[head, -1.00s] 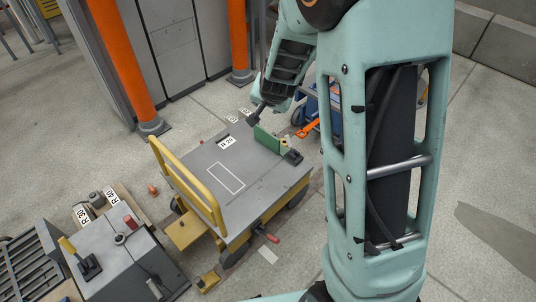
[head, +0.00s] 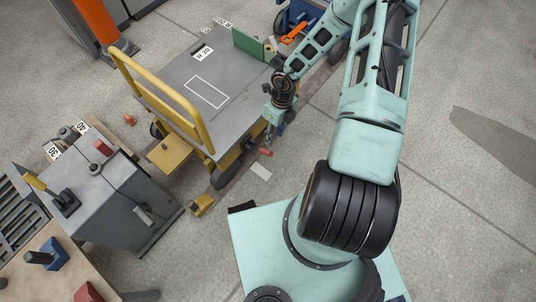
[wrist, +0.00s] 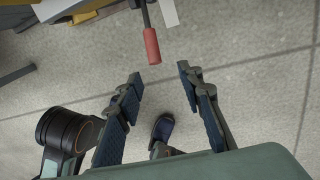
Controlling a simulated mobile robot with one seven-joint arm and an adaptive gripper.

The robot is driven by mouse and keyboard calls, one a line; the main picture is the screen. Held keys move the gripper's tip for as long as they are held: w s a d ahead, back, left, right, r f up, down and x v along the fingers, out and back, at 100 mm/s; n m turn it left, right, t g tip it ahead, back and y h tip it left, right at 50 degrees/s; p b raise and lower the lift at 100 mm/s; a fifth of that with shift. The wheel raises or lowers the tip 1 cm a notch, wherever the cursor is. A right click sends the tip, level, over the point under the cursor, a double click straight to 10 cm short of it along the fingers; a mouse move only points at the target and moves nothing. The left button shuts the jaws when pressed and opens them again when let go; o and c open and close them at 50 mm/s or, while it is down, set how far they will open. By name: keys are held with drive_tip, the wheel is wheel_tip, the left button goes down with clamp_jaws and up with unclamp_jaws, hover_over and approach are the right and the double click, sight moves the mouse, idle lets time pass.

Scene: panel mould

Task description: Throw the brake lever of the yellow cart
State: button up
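The yellow cart (head: 182,88) has a grey deck and a yellow push handle. Its brake lever has a red grip (head: 265,152) that sticks out low at the cart's near right corner. In the wrist view the red grip (wrist: 152,46) hangs on a dark rod, just beyond the fingertips. My gripper (wrist: 160,76) is open and empty, and the grip lies ahead of the gap between its fingers, apart from both. In the head view my gripper (head: 268,141) is small, close beside the grip; contact there cannot be told.
A grey control box (head: 112,200) with levers stands left of the cart. A green block (head: 248,44) stands on the deck's far edge. A blue cart with an orange handle (head: 295,32) is behind. A yellow floor block (head: 203,205) lies nearby. Floor on the right is clear.

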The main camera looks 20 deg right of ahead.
sight(270, 153)
drive_tip(key=shift+m, duration=0.3)
drive_tip(key=f+b, duration=0.1)
drive_tip(key=f, duration=0.2)
drive_tip(key=s+a+f+b, duration=0.1)
drive_tip(key=f+b, duration=0.1)
drive_tip(key=f, duration=0.2)
drive_tip(key=a+f+b, duration=0.1)
drive_tip(key=f, duration=0.3)
drive_tip(key=shift+s, duration=0.2)
clamp_jaws()
